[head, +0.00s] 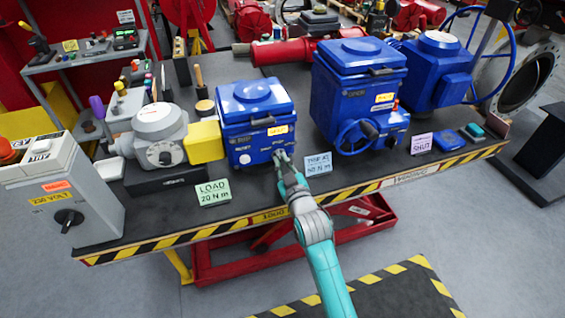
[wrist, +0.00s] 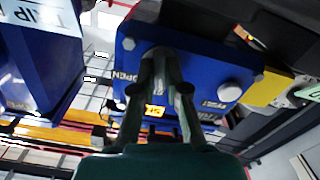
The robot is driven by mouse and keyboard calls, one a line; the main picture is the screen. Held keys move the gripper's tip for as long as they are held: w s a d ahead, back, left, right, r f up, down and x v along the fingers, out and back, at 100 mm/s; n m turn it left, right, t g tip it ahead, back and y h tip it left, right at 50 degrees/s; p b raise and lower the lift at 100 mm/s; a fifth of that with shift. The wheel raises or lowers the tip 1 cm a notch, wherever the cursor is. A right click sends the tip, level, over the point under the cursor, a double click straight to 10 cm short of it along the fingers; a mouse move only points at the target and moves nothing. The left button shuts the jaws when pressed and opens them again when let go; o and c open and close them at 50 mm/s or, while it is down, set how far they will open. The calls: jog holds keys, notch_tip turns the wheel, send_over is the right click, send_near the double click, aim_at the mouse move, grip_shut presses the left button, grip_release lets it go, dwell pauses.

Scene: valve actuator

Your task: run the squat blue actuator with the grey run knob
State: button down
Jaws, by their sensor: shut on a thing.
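The squat blue actuator (head: 255,112) stands on the dark bench between a yellow block and the taller blue actuator. Its front face (wrist: 205,75) fills the middle of the wrist view, with a lit orange display (wrist: 154,111) and an OPEN marking beside my fingers. My gripper (head: 280,157) is at the lower right of that face. In the wrist view my gripper (wrist: 162,62) is shut on the grey run knob, which the fingers mostly hide. A separate round grey button (wrist: 230,92) sits on the same face, clear of my fingers.
The taller blue actuator (head: 355,95) with a handwheel stands close to the right. The yellow block (head: 204,141) and a grey motor (head: 160,130) are to the left. Label cards (head: 213,192) stand along the front. A grey control box (head: 70,200) is at the left end.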

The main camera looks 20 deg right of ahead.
jog(key=shift+m, duration=1.5)
jog(key=shift+f, duration=0.1)
jog(key=c, duration=1.2)
grip_release()
jog(key=shift+s, duration=0.1)
jog(key=s, duration=1.1)
jog(key=shift+s, duration=0.4)
